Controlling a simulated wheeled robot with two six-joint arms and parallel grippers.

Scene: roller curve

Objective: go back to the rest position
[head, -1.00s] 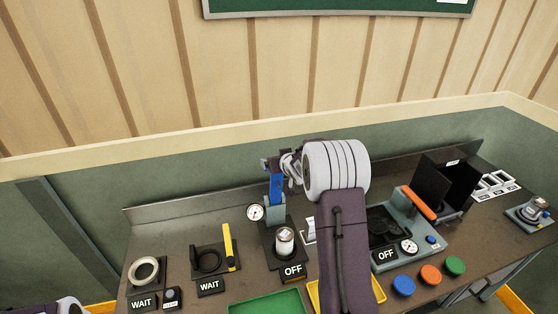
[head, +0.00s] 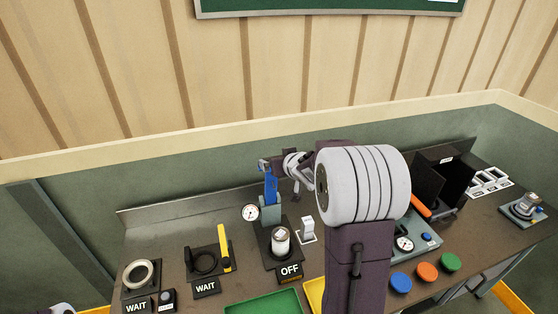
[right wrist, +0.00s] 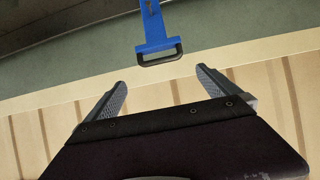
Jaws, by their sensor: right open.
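My right arm reaches across the middle of the head view, over the workbench (head: 160,245). Its gripper is mostly hidden there behind my wrist. In the right wrist view my right gripper (right wrist: 160,90) is open, with nothing between its fingers. A blue lever with a dark loop handle (right wrist: 160,55) is just beyond the fingertips, apart from them. The blue lever (head: 271,187) stands upright on its press in the head view. Only a bit of my left arm shows at the bottom left edge; its gripper is not visible.
The press holds a metal part (head: 280,240) behind an OFF sign (head: 290,271). A dial gauge (head: 250,212) and a yellow-handled clamp (head: 225,250) stand to its left. A green tray (head: 262,303) lies in front. Blue (head: 400,282), orange and green buttons are at the right.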

